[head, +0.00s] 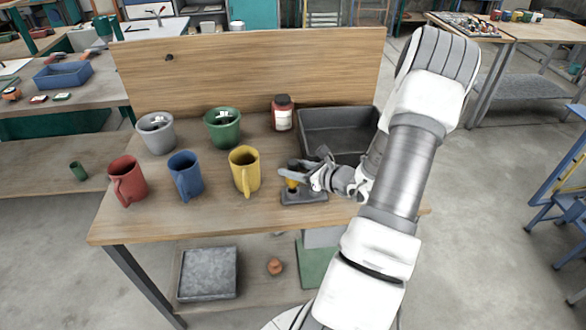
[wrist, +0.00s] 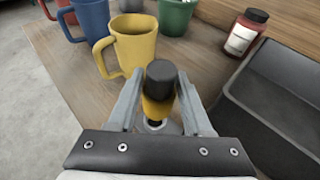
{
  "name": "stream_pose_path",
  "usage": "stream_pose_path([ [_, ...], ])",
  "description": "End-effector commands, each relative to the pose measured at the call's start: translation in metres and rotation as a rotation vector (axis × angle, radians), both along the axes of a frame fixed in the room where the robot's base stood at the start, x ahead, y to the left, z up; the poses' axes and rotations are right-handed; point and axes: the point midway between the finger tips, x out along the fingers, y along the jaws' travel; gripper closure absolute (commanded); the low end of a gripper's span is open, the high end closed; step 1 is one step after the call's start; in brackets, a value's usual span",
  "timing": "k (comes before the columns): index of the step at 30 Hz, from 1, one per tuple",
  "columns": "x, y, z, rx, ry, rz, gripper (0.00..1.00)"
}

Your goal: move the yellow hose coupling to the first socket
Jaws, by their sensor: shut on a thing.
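The yellow hose coupling (wrist: 157,106) has a dark cap on top and stands upright between the fingers of my gripper (wrist: 160,88). My gripper is shut on it. In the head view the coupling (head: 292,184) shows as a small yellow patch under my gripper (head: 290,173). It is over a low grey block (head: 312,197) near the table's front edge. A grey round part (wrist: 167,127) shows just beneath the coupling in the wrist view. I cannot tell whether the coupling is seated in it. Fingers and wrist hide other parts of the block, so I cannot pick out the first socket.
A yellow mug (head: 244,172) stands close left of my gripper, with blue (head: 186,177) and red (head: 127,180) mugs farther left. Grey (head: 156,135) and green (head: 222,129) pots and a red jar (head: 283,114) stand behind. A dark tray (head: 333,118) is at right, near my arm.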

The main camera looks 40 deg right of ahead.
Motion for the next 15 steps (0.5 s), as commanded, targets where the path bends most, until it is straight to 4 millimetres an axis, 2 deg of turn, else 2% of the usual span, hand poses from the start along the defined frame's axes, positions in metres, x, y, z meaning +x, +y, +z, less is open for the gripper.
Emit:
stream_pose_path([
  [15, 0.0002, 0.0001, -0.0087, 0.000, -0.001, 0.000, 1.00],
])
